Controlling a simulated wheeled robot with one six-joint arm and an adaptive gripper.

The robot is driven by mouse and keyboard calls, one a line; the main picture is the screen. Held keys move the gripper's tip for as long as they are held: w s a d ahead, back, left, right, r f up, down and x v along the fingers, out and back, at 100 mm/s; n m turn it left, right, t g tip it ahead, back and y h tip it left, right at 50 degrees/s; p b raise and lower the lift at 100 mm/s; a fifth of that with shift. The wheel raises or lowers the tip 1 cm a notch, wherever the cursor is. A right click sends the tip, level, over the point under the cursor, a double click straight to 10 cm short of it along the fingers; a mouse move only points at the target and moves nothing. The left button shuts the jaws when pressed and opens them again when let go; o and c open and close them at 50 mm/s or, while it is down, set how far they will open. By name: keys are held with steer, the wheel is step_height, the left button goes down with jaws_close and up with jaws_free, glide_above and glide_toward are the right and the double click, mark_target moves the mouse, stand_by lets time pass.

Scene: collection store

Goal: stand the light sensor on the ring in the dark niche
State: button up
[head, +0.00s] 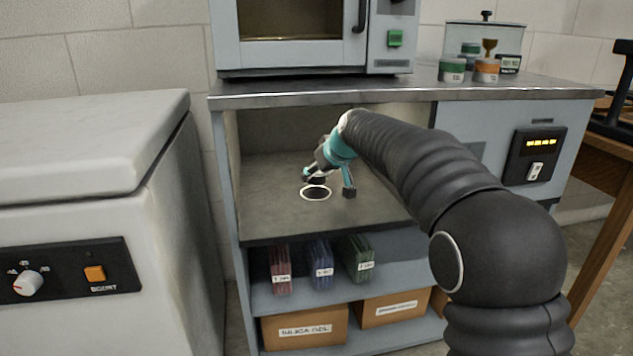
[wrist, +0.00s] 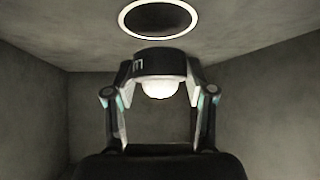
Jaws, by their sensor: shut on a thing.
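The light sensor (wrist: 157,66) is a dark round puck with a white dome, held between the two fingers of my gripper (wrist: 159,82). In the wrist view the niche floor lies at the top, and the dome points away from that floor. The ring (head: 316,199) is a white outline around a dark disc on the niche floor. It also shows in the wrist view (wrist: 124,22), just beyond the sensor and uncovered. In the head view my gripper (head: 328,182) is inside the niche, close by the ring. I cannot tell the sensor's height above the floor.
The niche (head: 262,207) is otherwise empty, with side walls and a worktop (head: 300,94) above it. An oven (head: 290,57) and several jars stand on the worktop. Coloured folders (head: 321,265) and boxes (head: 304,328) fill the shelves below. A white chest (head: 90,150) stands at left.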

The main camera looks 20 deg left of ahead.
mark_target(317, 184)
steer(key=shift+w+a, duration=0.35)
steer(key=shift+a, duration=0.05)
steer(key=shift+f+b, duration=0.45)
steer(key=shift+f, duration=1.25)
steer(key=shift+f, duration=0.15)
steer(key=o, duration=1.4)
